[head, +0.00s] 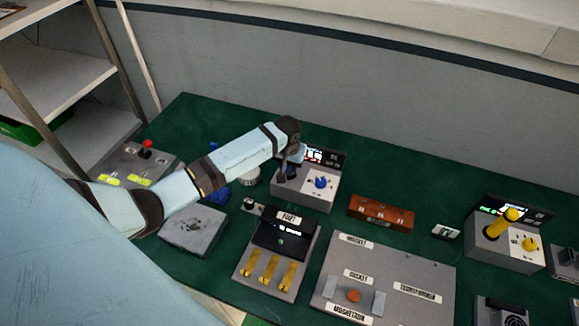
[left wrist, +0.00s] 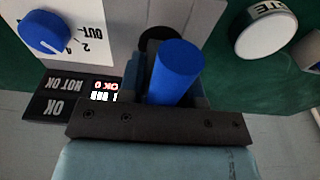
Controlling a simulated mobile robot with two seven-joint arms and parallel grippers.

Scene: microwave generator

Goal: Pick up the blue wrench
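The blue wrench shows in the left wrist view as an upright blue cylinder (left wrist: 175,72) between my fingers. A yellow tool of similar shape (head: 502,222) stands on the right-hand box in the head view. My left gripper (head: 290,172) points down at the back left of a grey box with a blue knob (head: 320,182). Its fingers (left wrist: 168,98) sit close against both sides of the blue cylinder and look shut on it. The lower end of the wrench is hidden. My right gripper is not in view.
The green table (head: 385,160) holds several devices: a fuse box (head: 275,255), a labelled grey panel (head: 385,285), a red-brown block (head: 381,212) and a grey block (head: 193,231). A round white button (left wrist: 266,29) is beside the blue-knob box. Shelves (head: 60,80) stand at the left.

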